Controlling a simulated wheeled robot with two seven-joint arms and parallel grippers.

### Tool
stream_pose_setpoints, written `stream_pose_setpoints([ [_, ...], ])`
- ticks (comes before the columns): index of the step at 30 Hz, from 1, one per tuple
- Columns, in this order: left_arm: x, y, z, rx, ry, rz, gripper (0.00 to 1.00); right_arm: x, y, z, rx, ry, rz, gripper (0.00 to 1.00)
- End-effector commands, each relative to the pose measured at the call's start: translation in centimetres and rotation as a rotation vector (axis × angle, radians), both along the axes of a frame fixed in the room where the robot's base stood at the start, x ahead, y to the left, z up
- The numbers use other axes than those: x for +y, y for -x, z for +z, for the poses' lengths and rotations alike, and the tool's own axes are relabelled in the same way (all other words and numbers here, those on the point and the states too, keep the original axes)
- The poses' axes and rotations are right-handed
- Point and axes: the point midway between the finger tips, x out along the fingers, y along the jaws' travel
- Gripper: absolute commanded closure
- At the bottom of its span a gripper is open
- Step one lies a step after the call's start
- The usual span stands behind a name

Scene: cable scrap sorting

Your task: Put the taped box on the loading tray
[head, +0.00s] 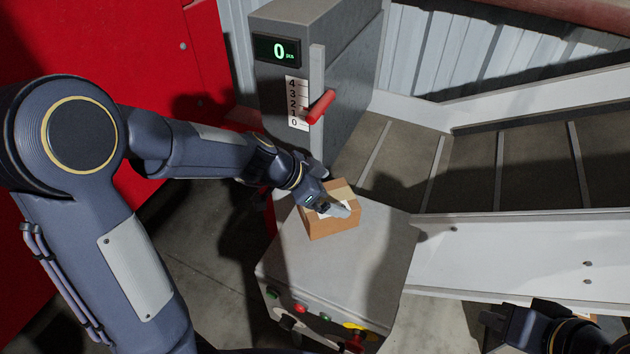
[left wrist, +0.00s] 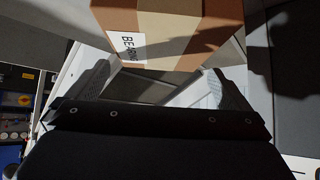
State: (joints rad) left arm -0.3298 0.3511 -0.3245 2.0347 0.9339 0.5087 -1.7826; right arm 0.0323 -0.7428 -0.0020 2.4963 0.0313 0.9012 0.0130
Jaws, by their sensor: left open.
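The taped box (head: 333,228) is brown cardboard with a lighter tape band and a white label. It appears to rest on the grey flat top of the loading tray (head: 370,275), near its back left edge. My left gripper (head: 337,211) is at the box, its fingers covering part of its top in the head view. In the left wrist view the jaws (left wrist: 155,80) are apart with nothing gripped, and the box (left wrist: 165,25) is just past the fingertips. My right gripper (head: 490,320) is at the bottom right; its jaws are unclear.
A grey cabinet with a display reading 0 (head: 278,50) and a red lever (head: 320,106) stands behind the box. A conveyor-like chute (head: 470,170) with white side rails lies to the right. Buttons (head: 300,308) line the tray's front. Another brown object (head: 587,317) is partly hidden by my right arm.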

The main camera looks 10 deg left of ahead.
Motion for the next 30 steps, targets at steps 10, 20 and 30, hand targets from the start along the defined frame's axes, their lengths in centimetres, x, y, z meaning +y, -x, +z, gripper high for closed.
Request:
stream_pose_setpoints([
  [10, 3.0, 2.0, 3.6, -0.001, 0.0, 0.001, 0.0, 0.0, 0.0, 0.4, 0.0, 0.0, 0.0, 1.0],
  [20, 3.1, 2.1, 3.7, 0.002, 0.0, 0.001, 0.0, 0.0, 0.0, 0.4, 0.0, 0.0, 0.0, 1.0],
  [30, 3.1, 2.1, 3.7, 0.001, 0.001, 0.0, 0.0, 0.0, 0.0, 0.4, 0.0, 0.0, 0.0, 1.0],
])
